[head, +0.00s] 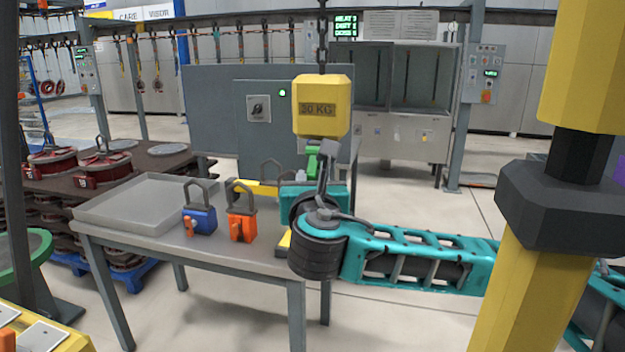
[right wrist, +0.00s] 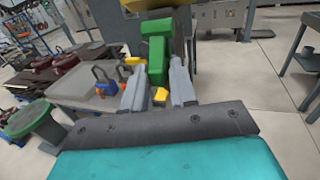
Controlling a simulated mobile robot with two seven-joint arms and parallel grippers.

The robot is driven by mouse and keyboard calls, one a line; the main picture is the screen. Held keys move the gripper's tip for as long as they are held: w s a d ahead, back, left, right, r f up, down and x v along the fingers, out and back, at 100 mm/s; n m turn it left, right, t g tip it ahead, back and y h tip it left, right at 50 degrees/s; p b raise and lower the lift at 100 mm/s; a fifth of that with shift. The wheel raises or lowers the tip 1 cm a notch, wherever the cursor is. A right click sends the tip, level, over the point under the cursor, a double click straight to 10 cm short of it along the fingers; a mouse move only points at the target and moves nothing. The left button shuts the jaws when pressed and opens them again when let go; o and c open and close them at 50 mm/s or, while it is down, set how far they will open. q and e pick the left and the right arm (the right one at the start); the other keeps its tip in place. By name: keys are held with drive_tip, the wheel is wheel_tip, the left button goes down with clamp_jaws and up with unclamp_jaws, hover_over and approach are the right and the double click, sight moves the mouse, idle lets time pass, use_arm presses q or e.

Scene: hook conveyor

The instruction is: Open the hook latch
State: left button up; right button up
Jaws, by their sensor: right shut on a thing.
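A yellow block marked 30 KG (head: 322,112) hangs from a chain in the middle of the head view. A green part (head: 313,163), seemingly the latch, shows just below it. In the right wrist view the green part (right wrist: 156,58) stands upright between my fingers. My right gripper (head: 322,155) reaches up from below and is shut on the green part, its two grey fingers on either side of it in the right wrist view (right wrist: 158,78). The hook itself is mostly hidden behind the gripper. I cannot tell how far the latch is turned. My left gripper is not in view.
A grey table (head: 220,252) below holds a shallow tray (head: 140,218), a blue padlock-shaped item (head: 199,220) and an orange one (head: 241,224). A grey control cabinet (head: 225,110) stands behind. Red reels (head: 105,165) sit on a rack at left.

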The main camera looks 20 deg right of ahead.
drive_tip(key=shift+s+a+r+g+y+p, duration=0.25)
drive_tip(key=shift+r+g+p, duration=0.2)
drive_tip(key=shift+p, duration=0.55)
drive_tip(key=shift+s+a+r+m+g+y, duration=0.2)
drive_tip(key=shift+s+r+m+g+y, duration=0.1)
drive_tip(key=shift+r+g, duration=0.2)
drive_tip(key=shift+s+a+r+m+g+y, duration=0.1)
drive_tip(key=shift+s+r+m+g+y, duration=0.05)
drive_tip(key=shift+r+g, duration=0.4)
drive_tip(key=shift+s+a+r+m+g+y, duration=0.1)
drive_tip(key=shift+r+m+g, duration=0.05)
drive_tip(key=shift+r+g, duration=0.5)
drive_tip(key=shift+g, duration=0.05)
drive_tip(key=shift+s+r+m+g+y, duration=0.1)
drive_tip(key=shift+r+m+g+y, duration=0.2)
drive_tip(key=shift+r+g+y, duration=0.7)
drive_tip(key=shift+c, duration=0.2)
drive_tip(key=shift+a+r, duration=0.1)
drive_tip(key=shift+r, duration=0.15)
